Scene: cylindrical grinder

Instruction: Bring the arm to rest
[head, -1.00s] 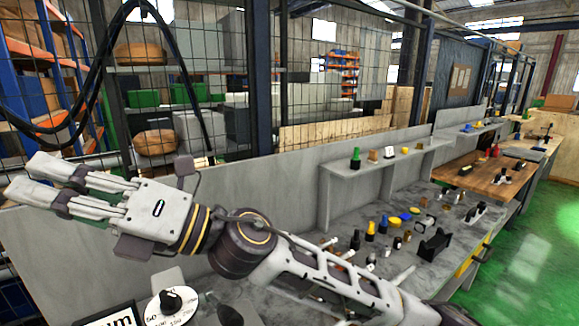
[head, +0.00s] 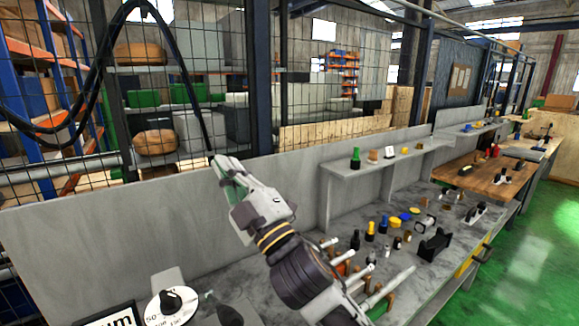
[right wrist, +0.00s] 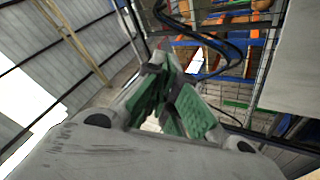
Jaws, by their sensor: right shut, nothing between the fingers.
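My right gripper (head: 222,168) is raised above the bench at the middle of the head view, in front of the grey back panel. It points up and to the left, and its arm reaches down to the bottom edge. In the right wrist view its green-padded fingers (right wrist: 170,105) are together with nothing between them. They point up toward the roof and shelving. My left gripper is not in view.
A grey bench (head: 440,265) holds several small bottles and parts. A small raised shelf (head: 375,160) stands behind it. A dial with a black knob (head: 170,300) is at the lower left. A wire mesh fence (head: 200,100) stands behind the grey panel (head: 110,225).

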